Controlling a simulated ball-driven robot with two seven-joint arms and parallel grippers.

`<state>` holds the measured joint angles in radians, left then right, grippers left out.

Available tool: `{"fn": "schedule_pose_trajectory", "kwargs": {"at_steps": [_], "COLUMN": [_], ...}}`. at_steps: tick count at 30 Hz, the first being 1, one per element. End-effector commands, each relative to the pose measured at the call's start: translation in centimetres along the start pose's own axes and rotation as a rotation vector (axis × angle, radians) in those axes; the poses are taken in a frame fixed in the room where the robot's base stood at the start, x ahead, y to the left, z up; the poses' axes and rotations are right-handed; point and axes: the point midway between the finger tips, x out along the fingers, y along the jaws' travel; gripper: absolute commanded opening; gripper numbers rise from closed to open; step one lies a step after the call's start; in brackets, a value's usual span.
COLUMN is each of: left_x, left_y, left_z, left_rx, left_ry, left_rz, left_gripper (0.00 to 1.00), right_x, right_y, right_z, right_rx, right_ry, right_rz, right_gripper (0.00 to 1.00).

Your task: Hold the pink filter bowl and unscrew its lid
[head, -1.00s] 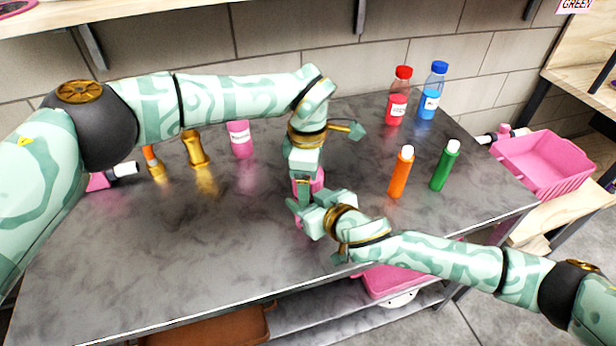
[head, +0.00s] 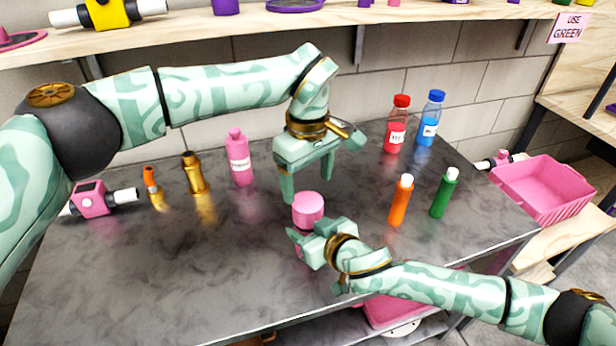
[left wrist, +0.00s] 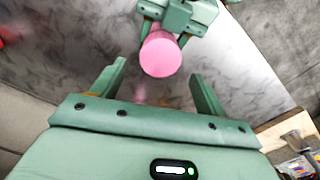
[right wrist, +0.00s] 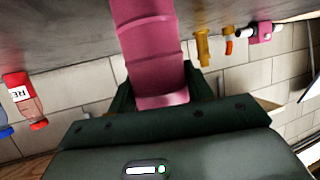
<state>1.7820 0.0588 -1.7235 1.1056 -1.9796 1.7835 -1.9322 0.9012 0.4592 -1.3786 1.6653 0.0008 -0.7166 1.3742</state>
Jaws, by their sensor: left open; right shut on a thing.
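The pink filter bowl (head: 307,222) stands upright near the middle of the metal table. Its round pink lid (head: 308,204) is on top; I cannot tell how tightly it sits. My right gripper (head: 306,241) is shut around the bowl's lower part from the front right, hiding much of it. The right wrist view shows the banded pink bowl (right wrist: 150,50) between the fingers. My left gripper (head: 308,185) is open and empty above the lid, fingers pointing down. In the left wrist view the lid (left wrist: 160,55) lies beyond the spread fingers, apart from them.
A pink bottle (head: 239,160), gold fitting (head: 195,175) and pink-white filter head (head: 92,199) stand left. Orange (head: 401,200) and green (head: 445,193) bottles stand right, with red (head: 396,125) and blue (head: 431,118) bottles behind. A pink crate (head: 545,185) is far right. The front table is clear.

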Motion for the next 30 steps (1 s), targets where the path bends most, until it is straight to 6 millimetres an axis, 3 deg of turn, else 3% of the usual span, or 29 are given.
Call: {"fn": "schedule_pose_trajectory", "kwargs": {"at_steps": [15, 25, 26, 30], "left_x": [7.3, 7.8, 7.8, 7.8], "left_y": [0.0, 0.0, 0.0, 0.0], "left_z": [0.1, 0.0, 0.0, 0.0], "left_rx": [0.024, 0.024, 0.024, 0.024], "left_ry": [-0.003, -0.001, -0.001, -0.001], "left_rz": [-0.002, -0.001, -0.001, -0.001], "left_gripper": [0.74, 0.74, 0.71, 0.32], "right_x": [0.0, 0.0, 0.0, 0.0], "right_y": [0.0, 0.0, 0.0, 0.0], "right_z": [0.0, 0.0, 0.0, 0.0], "right_rx": [0.000, 0.000, 0.000, 0.000], "right_ry": [0.000, 0.000, 0.000, 0.000], "right_rz": [-0.001, -0.001, -0.001, -0.001], "right_gripper": [0.00, 0.00, 0.00, 0.00]}}
